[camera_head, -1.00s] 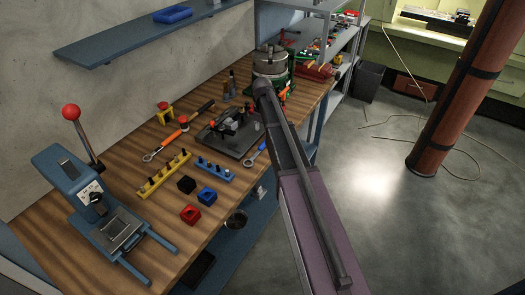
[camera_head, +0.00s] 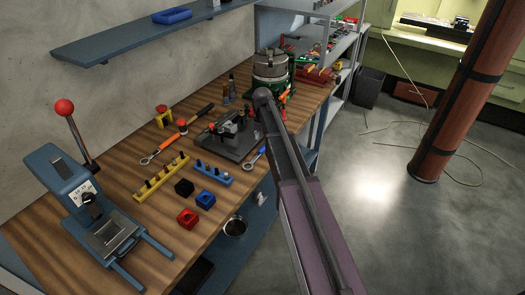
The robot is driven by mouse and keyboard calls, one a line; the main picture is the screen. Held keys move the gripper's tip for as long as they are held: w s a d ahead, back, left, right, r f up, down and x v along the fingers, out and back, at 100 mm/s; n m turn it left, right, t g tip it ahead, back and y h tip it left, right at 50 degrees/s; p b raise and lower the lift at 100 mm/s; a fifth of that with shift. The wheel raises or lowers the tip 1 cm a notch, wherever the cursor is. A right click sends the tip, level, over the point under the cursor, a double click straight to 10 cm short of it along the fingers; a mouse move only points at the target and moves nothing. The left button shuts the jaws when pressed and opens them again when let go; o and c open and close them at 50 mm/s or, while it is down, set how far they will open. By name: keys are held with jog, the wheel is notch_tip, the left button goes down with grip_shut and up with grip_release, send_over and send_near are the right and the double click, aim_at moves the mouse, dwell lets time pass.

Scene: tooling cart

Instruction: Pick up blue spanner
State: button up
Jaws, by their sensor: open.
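The blue spanner (camera_head: 253,158) lies on the wooden bench top near its front edge, just right of a dark grey fixture plate. Its ring end points toward the front left, and its far end runs up close to my arm in the picture. My arm crosses the view from the lower right up to a joint beside the grey round chuck. My gripper's fingers cannot be made out; they are hidden beyond the arm or out of the picture.
The fixture plate (camera_head: 231,138) stands close to the spanner. An orange-handled spanner (camera_head: 167,144), a yellow rack (camera_head: 161,178), a blue rack (camera_head: 212,174), small red (camera_head: 188,218) and blue (camera_head: 205,200) blocks and a blue press (camera_head: 80,195) share the bench. The grey chuck (camera_head: 270,66) stands behind.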

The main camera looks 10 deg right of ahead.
aim_at(263, 147)
jog(key=shift+f, duration=0.15)
jog(key=shift+s+f+b, duration=0.1)
jog(key=shift+f+b, duration=2.4)
jog(key=shift+b, duration=0.1)
grip_shut()
